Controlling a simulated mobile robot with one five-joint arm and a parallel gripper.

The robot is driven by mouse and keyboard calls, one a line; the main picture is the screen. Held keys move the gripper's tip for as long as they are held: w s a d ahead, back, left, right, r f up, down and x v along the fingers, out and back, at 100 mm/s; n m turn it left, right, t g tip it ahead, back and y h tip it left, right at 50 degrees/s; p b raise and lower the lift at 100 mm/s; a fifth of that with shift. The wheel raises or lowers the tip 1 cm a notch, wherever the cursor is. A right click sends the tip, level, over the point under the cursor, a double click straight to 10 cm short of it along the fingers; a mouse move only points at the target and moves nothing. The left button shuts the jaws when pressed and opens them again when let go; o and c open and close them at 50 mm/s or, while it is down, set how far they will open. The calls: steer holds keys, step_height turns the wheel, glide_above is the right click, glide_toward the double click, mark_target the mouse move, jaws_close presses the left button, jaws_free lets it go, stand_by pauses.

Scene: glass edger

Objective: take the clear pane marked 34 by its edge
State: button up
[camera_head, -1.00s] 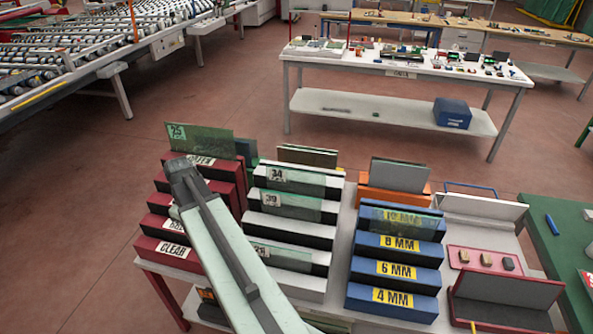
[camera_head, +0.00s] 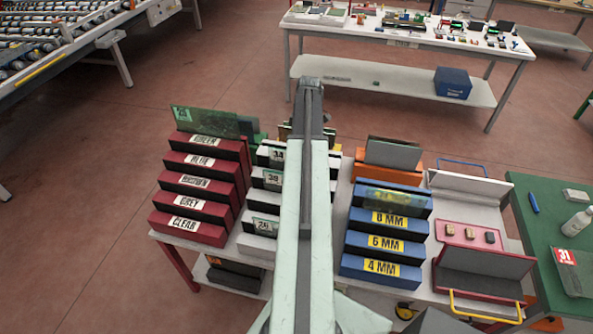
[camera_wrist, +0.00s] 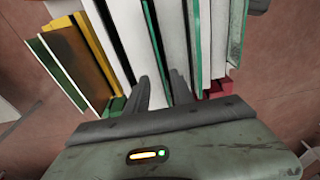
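The clear pane marked 34 (camera_head: 277,156) stands in the back of the white-and-black rack, its label facing the body camera. My arm hides its right part. Panes marked 39 (camera_head: 272,178) and 26 (camera_head: 264,226) stand in front of it. In the wrist view my gripper (camera_wrist: 161,88) is open, pointing down over slotted racks seen from above. A thin teal-edged pane (camera_wrist: 155,38) runs toward the gap between the fingers. Its number does not show there, and I cannot tell whether the fingers touch it. My arm hides the fingers in the body view.
Red racks (camera_head: 187,203) with colour labels stand left, with a green pane (camera_head: 205,123) at their back. Blue thickness racks (camera_head: 384,243) stand right. An orange rack (camera_head: 386,172) holds grey panes behind them. More panes (camera_wrist: 68,65) stand left in the wrist view.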

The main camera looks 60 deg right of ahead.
steer(key=f+b, duration=0.3)
steer(key=w+f+b, duration=0.1)
steer(key=f+b, duration=0.1)
steer(key=shift+a, duration=0.4)
jaws_close()
stand_by(0.9)
